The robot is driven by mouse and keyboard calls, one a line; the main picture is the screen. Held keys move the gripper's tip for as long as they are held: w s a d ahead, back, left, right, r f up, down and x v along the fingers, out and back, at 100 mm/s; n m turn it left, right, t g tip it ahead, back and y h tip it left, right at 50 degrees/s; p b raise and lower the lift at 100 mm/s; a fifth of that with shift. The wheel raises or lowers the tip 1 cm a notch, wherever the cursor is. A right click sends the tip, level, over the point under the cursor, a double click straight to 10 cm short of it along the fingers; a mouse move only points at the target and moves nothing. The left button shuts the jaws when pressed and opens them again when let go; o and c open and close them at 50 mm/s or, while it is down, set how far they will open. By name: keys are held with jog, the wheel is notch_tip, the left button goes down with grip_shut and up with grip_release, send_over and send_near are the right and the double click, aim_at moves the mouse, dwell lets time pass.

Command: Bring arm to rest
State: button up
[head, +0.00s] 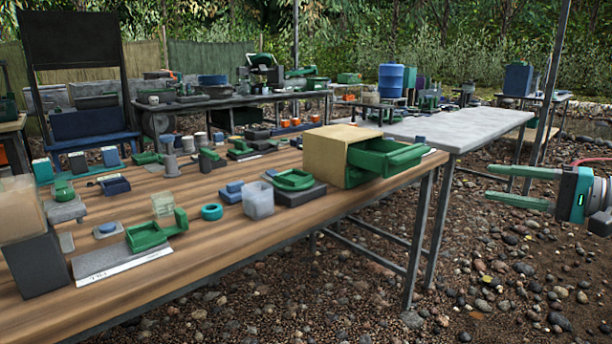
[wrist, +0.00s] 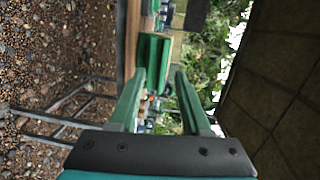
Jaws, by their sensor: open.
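My gripper (head: 520,187) is at the right edge of the head view, with two green fingers spread apart and nothing between them. It hangs over the gravel, to the right of the wooden table (head: 190,250) and clear of it. In the wrist view the fingers (wrist: 157,100) are also apart and empty. The wrist picture is turned sideways. A green drawer (head: 390,158) stands pulled out of a tan box (head: 328,150) at the table's right end. Most of my arm is out of view.
Many small green, blue and grey items crowd the wooden table, among them a clear cup (head: 258,200) and a blue ring (head: 211,212). A pale table (head: 465,130) stands behind it. A metal post (head: 548,80) rises near my gripper. Open gravel (head: 480,270) lies below.

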jog(key=s+a+f+n+g+h+p, duration=0.1)
jog(key=s+a+f+n+g, duration=0.15)
jog(key=a, duration=0.65)
jog(key=s+a+f+n+g+h+p, duration=0.1)
jog(key=a+f+n+g, duration=0.15)
jog(key=a, duration=0.55)
jog(key=s+a+f+n+g+h+p, duration=0.15)
jog(key=a+g, duration=0.25)
jog(key=a, duration=0.5)
jog(key=s+a+f+n+g+h+p, duration=0.2)
jog(key=s+a+f+g+h, duration=0.15)
jog(key=s+f, duration=0.75)
jog(key=s+d+f+g+h+p, duration=0.1)
jog(key=s+d+f+h, duration=0.3)
jog(key=s, duration=0.7)
notch_tip(320, 180, down, 2)
jog(key=shift+s+d+f+h+p, duration=0.15)
jog(key=shift+d+h+p, duration=0.25)
jog(key=shift+d, duration=0.75)
